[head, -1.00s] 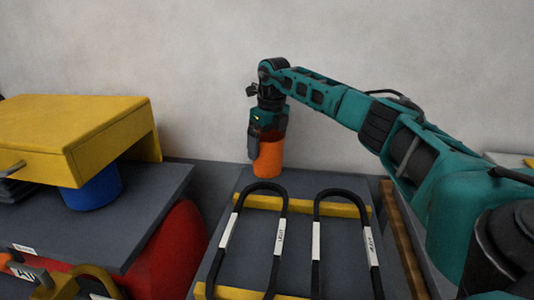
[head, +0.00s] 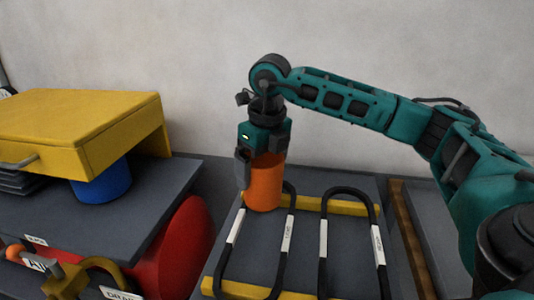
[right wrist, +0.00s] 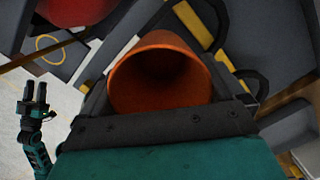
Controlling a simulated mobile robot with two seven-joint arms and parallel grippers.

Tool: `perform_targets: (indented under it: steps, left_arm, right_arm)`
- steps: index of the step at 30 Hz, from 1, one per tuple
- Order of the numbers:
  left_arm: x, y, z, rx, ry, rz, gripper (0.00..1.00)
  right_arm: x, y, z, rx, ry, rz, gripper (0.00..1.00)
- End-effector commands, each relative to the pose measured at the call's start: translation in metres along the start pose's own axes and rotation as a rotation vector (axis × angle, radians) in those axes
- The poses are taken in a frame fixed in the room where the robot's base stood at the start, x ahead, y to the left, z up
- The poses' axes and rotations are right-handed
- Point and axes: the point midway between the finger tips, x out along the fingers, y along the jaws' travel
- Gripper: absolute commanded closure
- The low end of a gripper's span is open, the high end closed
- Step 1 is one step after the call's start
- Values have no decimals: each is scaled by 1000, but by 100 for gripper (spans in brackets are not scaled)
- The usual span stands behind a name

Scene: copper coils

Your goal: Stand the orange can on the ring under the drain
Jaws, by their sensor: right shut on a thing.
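The orange can (head: 263,185) is upright in my right gripper (head: 262,152), which is shut on it near the top. It hangs over the far end of the left black coil. In the right wrist view the can (right wrist: 160,80) shows its open, hollow mouth between the fingers. A label reading "DRA...", cut off by the frame edge, (head: 121,294) sits by a yellow-brown fitting (head: 100,265) at the lower left; the drain outlet is not clear. A yellow ring (right wrist: 48,43) lies on a dark patch in the right wrist view. My left gripper (right wrist: 35,92) is there too, fingers apart, empty.
Two black coils with white tags lie on yellow bars (head: 350,206) on a grey surface. A yellow cover (head: 80,125) stands over a blue cylinder (head: 103,185) on the left bench. A brown rail (head: 405,235) runs at right.

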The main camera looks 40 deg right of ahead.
Motion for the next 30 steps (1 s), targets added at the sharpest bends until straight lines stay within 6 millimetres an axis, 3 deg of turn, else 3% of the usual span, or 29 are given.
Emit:
perform_targets:
  steps: [6, 16, 20, 30]
  left_arm:
    - [1, -1, -3, 5, 5, 1, 57]
    - [-1, 0, -5, 6, 5, 1, 57]
    - [-4, -1, -10, 7, 8, 0, 57]
    - [-14, -7, -8, 8, -8, -18, 57]
  right_arm:
    - [-2, 18, -12, -1, 0, 0, 38]
    - [-3, 24, -13, -71, 0, 9, 38]
    - [-3, 33, -12, -247, 0, 32, 38]
    - [-3, 63, -11, -925, -1, 115, 38]
